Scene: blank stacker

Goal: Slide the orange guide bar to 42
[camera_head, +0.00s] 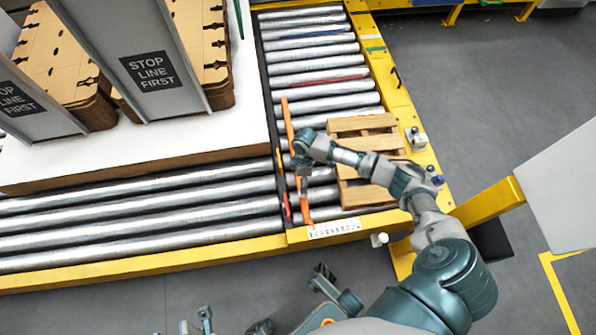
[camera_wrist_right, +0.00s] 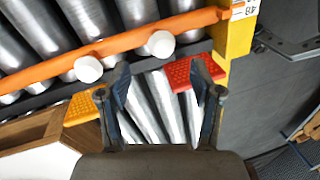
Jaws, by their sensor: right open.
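The orange guide bar (camera_head: 290,130) lies lengthwise over the rollers, left of the wooden pallet, in the head view. In the right wrist view the bar (camera_wrist_right: 40,72) crosses the upper part and carries two white knobs (camera_wrist_right: 160,44). A white number scale (camera_head: 334,228) runs along the yellow front edge; its figures are too small to read. My right gripper (camera_head: 304,188) points down beside the bar's near part. In the wrist view its two fingers (camera_wrist_right: 160,78) are spread and empty, short of the knobs. My left gripper (camera_head: 323,273) seems to be low at the bottom edge, its fingers unclear.
A wooden pallet (camera_head: 365,140) sits on the rollers right of the bar, partly behind my right arm. Red (camera_wrist_right: 203,70) and orange (camera_wrist_right: 88,104) perforated pads lie near the fingers. Cardboard stacks (camera_head: 60,50) and grey stop plates (camera_head: 135,50) stand at the left.

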